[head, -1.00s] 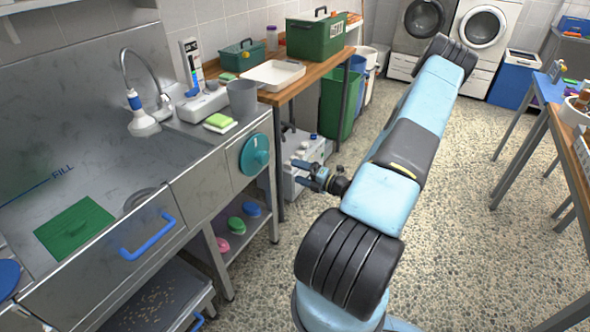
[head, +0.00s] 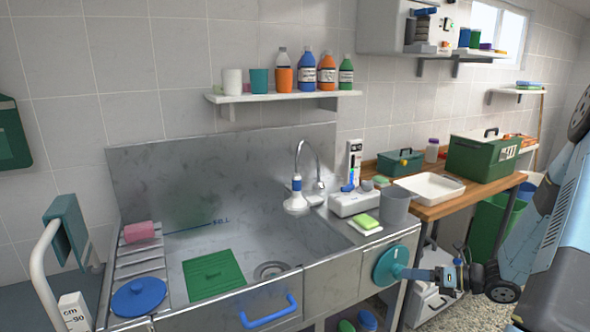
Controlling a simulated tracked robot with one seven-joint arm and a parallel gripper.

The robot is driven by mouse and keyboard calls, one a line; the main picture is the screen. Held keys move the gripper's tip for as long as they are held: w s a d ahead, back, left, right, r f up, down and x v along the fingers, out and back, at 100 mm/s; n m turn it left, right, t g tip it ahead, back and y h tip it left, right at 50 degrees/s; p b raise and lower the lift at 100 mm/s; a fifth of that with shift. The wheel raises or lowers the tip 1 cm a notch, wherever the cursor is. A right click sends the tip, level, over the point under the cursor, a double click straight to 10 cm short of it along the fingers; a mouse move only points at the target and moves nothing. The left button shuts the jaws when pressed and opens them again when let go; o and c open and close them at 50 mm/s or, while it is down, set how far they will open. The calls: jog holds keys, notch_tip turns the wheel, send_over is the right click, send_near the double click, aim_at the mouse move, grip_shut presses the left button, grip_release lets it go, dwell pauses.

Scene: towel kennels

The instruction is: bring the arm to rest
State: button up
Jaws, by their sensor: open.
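My arm (head: 545,215), light blue and black, stands at the right edge of the head view, partly cut off by the frame. My gripper (head: 440,275) is at its lower end, pointing left, with its jaws open and nothing seen between them. It appears in front of the sink unit's right end, close in the picture to the round teal disc (head: 387,266) on the front panel. I cannot tell whether the fingers touch the disc.
The steel sink (head: 325,255) holds a green mat (head: 213,274) and a blue round lid (head: 138,297). A wooden bench (head: 450,203) with a white tray (head: 428,188) and green box (head: 482,158) stands behind the gripper. A bottle shelf (head: 285,97) hangs above. Speckled floor shows at lower right.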

jog(key=s+a+r+n+g+h, duration=0.3)
jog(key=s+a+r+n, duration=0.2)
jog(key=r+n, duration=0.25)
jog(key=s+a+r+n+g+h, duration=0.2)
jog(key=s+a+r+n+g, duration=0.25)
jog(key=r+n, duration=0.35)
jog(key=s+r+n+t+h, duration=0.5)
jog(key=s+r+n+h, duration=0.2)
jog(key=s+r+n, duration=0.5)
jog(key=shift+s+a+r+n+t+h, duration=0.2)
jog(key=shift+a+r+n+t+h, duration=0.2)
jog(key=shift+r+n, duration=1.1)
jog(key=shift+f+n, duration=0.45)
